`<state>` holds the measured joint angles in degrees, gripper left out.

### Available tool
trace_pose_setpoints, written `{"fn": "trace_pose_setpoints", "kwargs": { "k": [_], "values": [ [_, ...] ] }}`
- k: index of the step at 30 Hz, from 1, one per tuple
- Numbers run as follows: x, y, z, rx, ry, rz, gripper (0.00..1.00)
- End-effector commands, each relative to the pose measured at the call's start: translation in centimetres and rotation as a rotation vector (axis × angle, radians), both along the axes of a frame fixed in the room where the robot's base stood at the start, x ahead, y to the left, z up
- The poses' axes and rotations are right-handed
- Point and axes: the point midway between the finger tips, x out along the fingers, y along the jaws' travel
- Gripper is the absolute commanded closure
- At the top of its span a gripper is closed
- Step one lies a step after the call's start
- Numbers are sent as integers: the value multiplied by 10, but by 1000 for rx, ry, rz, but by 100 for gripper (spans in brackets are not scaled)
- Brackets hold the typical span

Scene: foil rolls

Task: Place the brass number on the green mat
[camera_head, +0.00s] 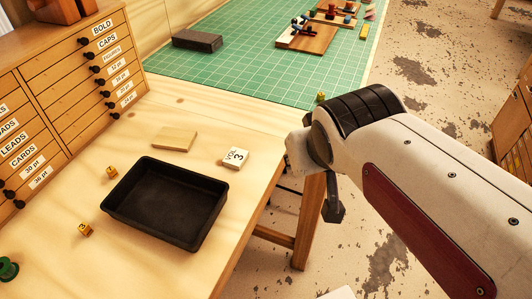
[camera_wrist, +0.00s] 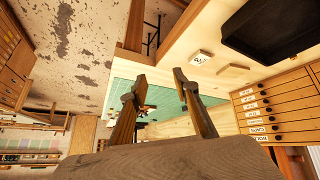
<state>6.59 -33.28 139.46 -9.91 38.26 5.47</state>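The marks are too small to read surely. My gripper (camera_wrist: 158,75) is open and empty in the wrist view, its two fingers apart, with the mat beyond them. In the head view my arm hides most of the gripper, which is right of the bench edge.
A black tray (camera_head: 120,212) stands on the bench. A tan block (camera_head: 175,139) and a white block marked 3 (camera_head: 235,158) lie behind it. A dark bar (camera_head: 197,40) and a wooden board (camera_head: 307,38) with small pieces sit on the mat. A drawer cabinet (camera_head: 75,75) stands left.

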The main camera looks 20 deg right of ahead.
Motion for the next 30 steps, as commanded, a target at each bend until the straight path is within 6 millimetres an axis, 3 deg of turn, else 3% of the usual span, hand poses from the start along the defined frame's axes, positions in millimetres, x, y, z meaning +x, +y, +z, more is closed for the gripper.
{"fn": "trace_pose_setpoints", "kwargs": {
  "k": [6, 12, 30],
  "values": [
    [-51, 43, -14, 78, 81, 87, 70],
    [-75, 61, -21, 115, 123, 132, 70],
    [-77, 63, -22, 120, 128, 137, 70]
  ]
}}
